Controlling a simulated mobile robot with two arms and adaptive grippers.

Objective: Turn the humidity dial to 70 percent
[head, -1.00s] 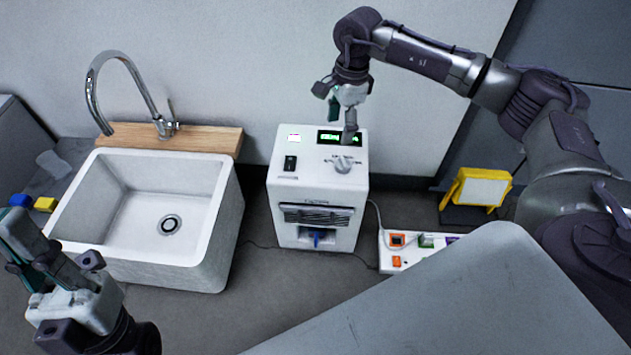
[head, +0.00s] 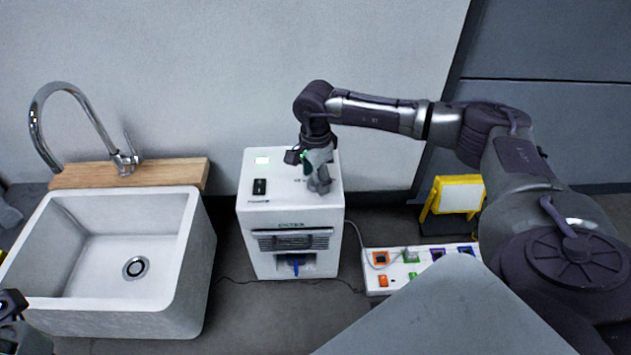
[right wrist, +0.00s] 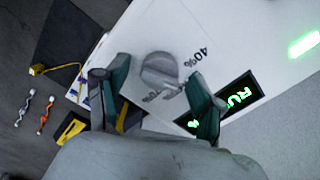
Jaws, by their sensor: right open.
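The white humidity box (head: 290,245) stands on the grey surface, with a black switch and a small lit green screen on top. My right gripper (head: 319,184) points down over the right of its top and hides most of the dial in the head view. In the right wrist view the grey round dial (right wrist: 160,70) lies between the open green-lined fingers of the right gripper (right wrist: 158,98); contact is unclear. A "40%" label is beside it, and a dark display (right wrist: 238,97) with green letters is partly covered by a finger. My left gripper (head: 12,306) is mostly cut off at lower left.
A white sink (head: 100,300) with a metal tap and a wooden board (head: 135,173) stands left of the box. A white power strip (head: 395,270) with coloured switches and a yellow-framed lamp (head: 458,195) are to its right. A cable runs from the box to the strip.

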